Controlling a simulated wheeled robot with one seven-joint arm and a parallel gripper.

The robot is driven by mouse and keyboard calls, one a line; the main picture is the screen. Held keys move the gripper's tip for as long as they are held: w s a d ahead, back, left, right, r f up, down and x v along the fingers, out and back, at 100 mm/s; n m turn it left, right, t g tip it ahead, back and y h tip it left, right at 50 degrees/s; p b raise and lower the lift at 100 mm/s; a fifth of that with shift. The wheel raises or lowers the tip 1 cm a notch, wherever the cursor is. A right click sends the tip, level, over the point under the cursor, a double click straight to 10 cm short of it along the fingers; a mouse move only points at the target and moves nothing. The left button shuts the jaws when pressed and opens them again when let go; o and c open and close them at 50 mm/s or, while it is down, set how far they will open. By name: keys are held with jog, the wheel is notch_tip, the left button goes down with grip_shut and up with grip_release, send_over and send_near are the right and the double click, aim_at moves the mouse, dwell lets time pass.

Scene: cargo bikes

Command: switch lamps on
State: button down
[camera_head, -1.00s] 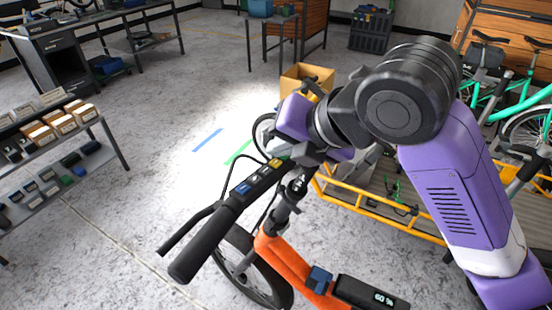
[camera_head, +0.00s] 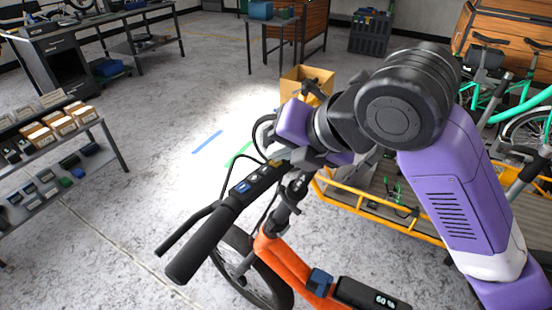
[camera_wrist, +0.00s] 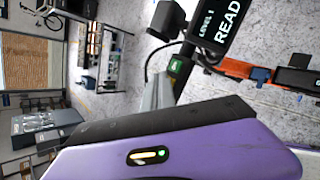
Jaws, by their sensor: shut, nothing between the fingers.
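The orange cargo bike's handlebar (camera_head: 208,240) reaches toward me in the head view, with a blue button (camera_head: 243,187) and a yellow button (camera_head: 264,176) on its control pad. My gripper (camera_head: 282,161) is shut and empty at the pad's far end. In the wrist view, a green button marked A (camera_wrist: 175,67) shows by the tip of my grey finger (camera_wrist: 158,92); I cannot tell whether they touch. A display (camera_wrist: 222,28) reads "LEVEL 1" and "READ", its end cut off. A bright light patch (camera_head: 222,112) lies on the floor ahead of the bike. No lamp is clearly visible.
A battery unit (camera_head: 372,296) on the orange frame reads 60 %. A yellow-railed cargo bed (camera_head: 370,201) and green bikes (camera_head: 510,100) stand at right. A shelf (camera_head: 50,150) with boxes stands at left. The floor between is clear.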

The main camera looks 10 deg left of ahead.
jog(key=shift+r+p, duration=0.45)
jog(key=shift+r, duration=0.1)
notch_tip(320, 180, up, 6)
jog(key=p, duration=0.4)
jog(key=shift+w, duration=0.15)
dwell(0.4)
